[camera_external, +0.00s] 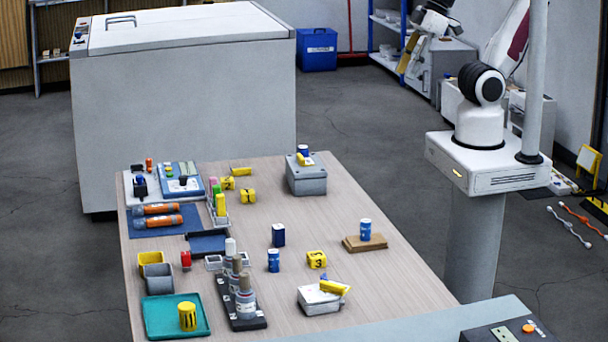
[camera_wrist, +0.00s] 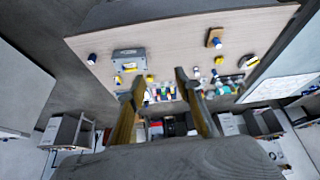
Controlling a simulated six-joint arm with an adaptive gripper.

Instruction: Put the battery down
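Several blue cylinders with white marks look like batteries. One (camera_external: 273,260) stands on the table near the middle. One (camera_external: 366,230) stands on a wooden block (camera_external: 380,243), and both also show in the wrist view. One (camera_external: 303,149) shows at the grey box; in the wrist view a blue cylinder (camera_wrist: 92,58) stands beside that box. My gripper (camera_external: 410,52) is raised at the upper right, well away from the table. In the wrist view my gripper (camera_wrist: 160,80) has its two fingers spread apart, with nothing seen held between them.
The table (camera_external: 340,195) holds a grey box (camera_external: 307,180), a teal tray (camera_external: 160,320) with a yellow cylinder, a dark rack (camera_external: 240,318) of bottles, a yellow cube (camera_external: 316,260) and a white box (camera_external: 318,302). Bare table lies between the grey box and wooden block.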

